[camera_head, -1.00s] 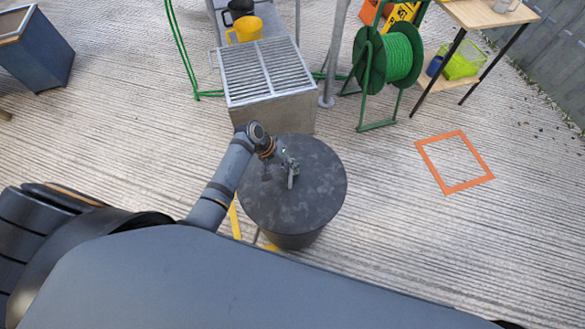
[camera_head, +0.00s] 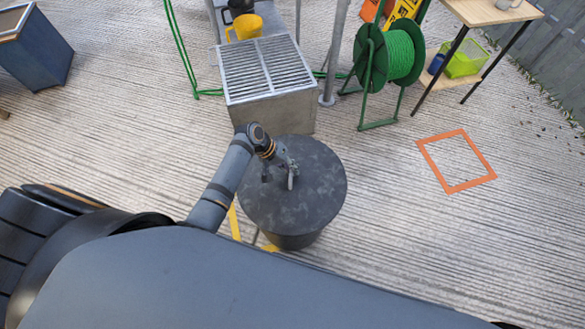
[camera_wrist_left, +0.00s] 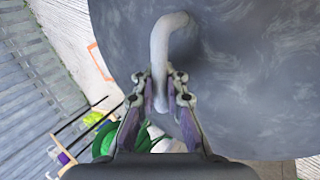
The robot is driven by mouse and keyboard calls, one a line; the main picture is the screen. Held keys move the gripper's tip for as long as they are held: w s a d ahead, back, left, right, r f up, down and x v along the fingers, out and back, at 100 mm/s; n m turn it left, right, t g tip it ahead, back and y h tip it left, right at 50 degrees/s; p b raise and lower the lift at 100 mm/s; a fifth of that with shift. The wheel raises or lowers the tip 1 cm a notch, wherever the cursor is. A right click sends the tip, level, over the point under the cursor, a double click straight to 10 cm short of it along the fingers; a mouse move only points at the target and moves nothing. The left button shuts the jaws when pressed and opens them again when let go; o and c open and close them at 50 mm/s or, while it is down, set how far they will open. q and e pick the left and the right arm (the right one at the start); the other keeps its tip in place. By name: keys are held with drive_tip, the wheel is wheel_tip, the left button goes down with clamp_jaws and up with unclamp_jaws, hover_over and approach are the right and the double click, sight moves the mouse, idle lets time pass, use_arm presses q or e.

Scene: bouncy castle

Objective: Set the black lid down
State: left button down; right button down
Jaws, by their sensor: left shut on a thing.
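The black lid (camera_head: 310,204) is a round, dark, mottled disc with a pale curved handle. In the head view it covers the top of a dark round container (camera_head: 292,241). I cannot tell whether it rests on the rim or is held just above it. My left gripper (camera_head: 291,172) is shut on the lid's handle. In the left wrist view the fingers (camera_wrist_left: 160,95) pinch the handle (camera_wrist_left: 161,62), and the lid (camera_wrist_left: 240,75) fills much of the picture. My right gripper is not in view.
An orange square outline (camera_head: 457,162) lies on the bare ground to the right, with free room around it. A metal-slatted box (camera_head: 262,70) stands behind the lid. A green hose reel (camera_head: 390,58) and a wooden table (camera_head: 490,12) stand at back right.

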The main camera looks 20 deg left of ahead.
use_arm(q)
drive_tip(key=shift+f, duration=0.15)
drive_tip(key=c, duration=1.3)
unclamp_jaws()
drive_tip(key=shift+a+r, duration=0.2)
drive_tip(key=shift+a, duration=0.05)
drive_tip(key=v, duration=1.1)
drive_tip(key=shift+r, duration=0.2)
